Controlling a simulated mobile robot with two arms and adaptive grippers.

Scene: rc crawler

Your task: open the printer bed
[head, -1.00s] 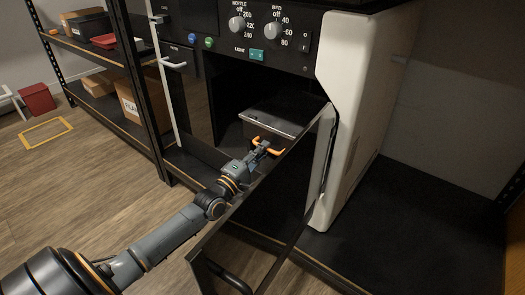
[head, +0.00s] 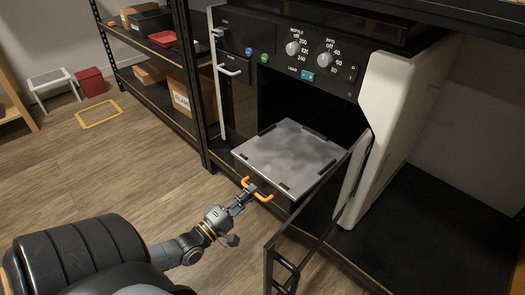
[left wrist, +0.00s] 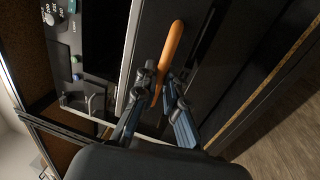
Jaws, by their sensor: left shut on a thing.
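The printer bed (head: 290,152) is a grey flat plate on a dark tray, slid well out of the printer's dark chamber in the head view. An orange handle (head: 257,190) is on its front. My left gripper (head: 248,191) is shut on this orange handle. In the left wrist view the fingers (left wrist: 157,88) close around the orange handle bar (left wrist: 171,52). The printer door (head: 318,205) stands open to the right of the bed. My right gripper is not in view.
The printer's control panel (head: 300,55) with knobs and buttons is above the chamber. The white side panel (head: 392,120) stands to the right. A shelf with boxes (head: 180,100) is at the left. The wooden floor in front is clear.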

